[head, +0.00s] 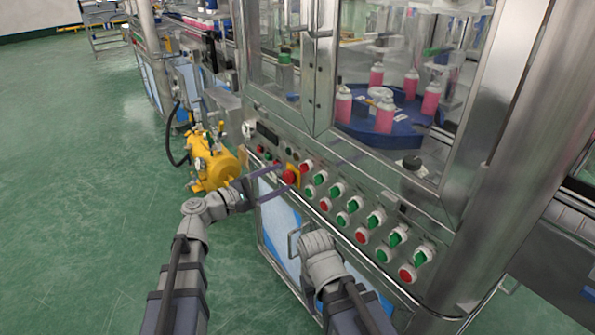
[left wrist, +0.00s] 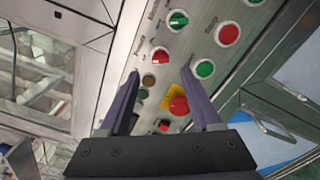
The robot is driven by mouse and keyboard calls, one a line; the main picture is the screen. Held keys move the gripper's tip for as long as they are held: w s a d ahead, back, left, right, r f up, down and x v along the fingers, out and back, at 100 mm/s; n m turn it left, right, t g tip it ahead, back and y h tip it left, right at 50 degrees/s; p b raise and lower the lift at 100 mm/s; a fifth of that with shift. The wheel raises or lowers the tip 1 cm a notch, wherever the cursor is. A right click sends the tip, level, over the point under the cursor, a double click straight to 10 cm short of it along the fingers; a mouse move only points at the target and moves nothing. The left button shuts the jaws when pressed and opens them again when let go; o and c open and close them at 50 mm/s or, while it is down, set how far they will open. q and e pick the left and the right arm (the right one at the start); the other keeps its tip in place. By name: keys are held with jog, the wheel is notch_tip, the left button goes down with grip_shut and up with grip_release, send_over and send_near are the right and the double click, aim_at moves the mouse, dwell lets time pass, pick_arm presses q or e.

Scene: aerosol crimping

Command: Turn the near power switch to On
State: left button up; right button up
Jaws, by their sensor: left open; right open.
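The control panel (head: 338,207) carries rows of red and green knobs and buttons. A red selector knob with a pale handle (head: 306,167) sits beside the red stop button on its yellow plate (head: 290,176). In the left wrist view, the red knob (left wrist: 160,57) shows beyond and between my fingertips, with the stop button (left wrist: 178,105) nearer. My right gripper's fingers are hidden.
A glazed cabinet above the panel holds pink cans (head: 385,115) on a blue turntable (head: 400,135). A metal door handle (head: 293,241) stands out below the panel, near my right wrist. A yellow tank (head: 215,171) stands to the left; green floor beyond is clear.

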aim_at(303, 168)
pick_arm(q)
jog(key=x, duration=0.7)
grip_shut()
dwell(0.5)
